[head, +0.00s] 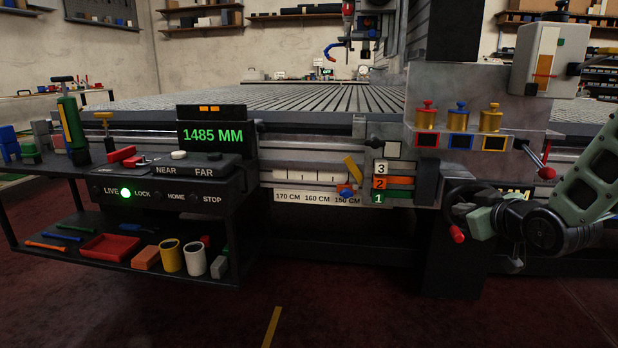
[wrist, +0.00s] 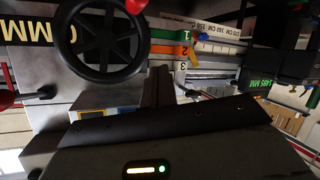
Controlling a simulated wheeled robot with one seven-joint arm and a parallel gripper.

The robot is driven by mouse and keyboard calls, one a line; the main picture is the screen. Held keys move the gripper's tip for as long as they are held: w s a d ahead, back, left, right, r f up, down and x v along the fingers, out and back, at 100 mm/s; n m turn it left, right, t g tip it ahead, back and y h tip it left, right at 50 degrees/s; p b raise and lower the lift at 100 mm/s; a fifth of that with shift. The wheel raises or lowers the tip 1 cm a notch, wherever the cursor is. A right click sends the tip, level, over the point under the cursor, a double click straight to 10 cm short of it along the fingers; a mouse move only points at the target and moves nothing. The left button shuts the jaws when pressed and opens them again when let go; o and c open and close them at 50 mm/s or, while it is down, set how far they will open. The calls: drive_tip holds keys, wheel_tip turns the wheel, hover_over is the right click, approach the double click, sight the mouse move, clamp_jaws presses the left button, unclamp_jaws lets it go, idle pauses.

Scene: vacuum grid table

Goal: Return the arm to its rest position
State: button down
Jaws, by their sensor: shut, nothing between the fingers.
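My gripper (wrist: 158,88) shows in the wrist view with its two dark fingers together and nothing between them. In the head view my arm (head: 590,185) comes in from the right edge, with olive links and dark joints, bent low in front of the table's side. Its end lies close to the black handwheel (head: 452,203), overlapping it in the picture; I cannot make out the fingertips there. In the wrist view the handwheel (wrist: 62,38) is at the upper left, apart from the fingers. I see no contact between them.
A lever with a red knob (head: 546,174) is near my arm. Numbered tabs (head: 380,183) and a scale strip (head: 317,197) are left of the handwheel. A control panel (head: 225,198) and a shelf (head: 55,250) with several items stand at left. The front floor is clear.

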drive_tip(key=s+a+f+n+g+y, duration=0.1)
drive_tip(key=s+a+f+g, duration=0.25)
drive_tip(key=s+a, duration=0.45)
drive_tip(key=s+a+f+g, duration=0.2)
drive_tip(key=s+a+g, duration=0.25)
drive_tip(key=a, duration=0.55)
drive_tip(key=s+a+n+g+h, duration=0.1)
drive_tip(key=s+a+g, duration=0.15)
drive_tip(key=s, duration=0.75)
drive_tip(key=s+a+n+g+h, duration=0.1)
drive_tip(key=s+a+g, duration=0.15)
drive_tip(key=s, duration=0.75)
wheel_tip(320, 180, up, 37)
drive_tip(key=g+p, duration=0.1)
drive_tip(key=p, duration=3.6)
drive_tip(key=shift+d, duration=0.15)
drive_tip(key=shift+s+f, duration=0.1)
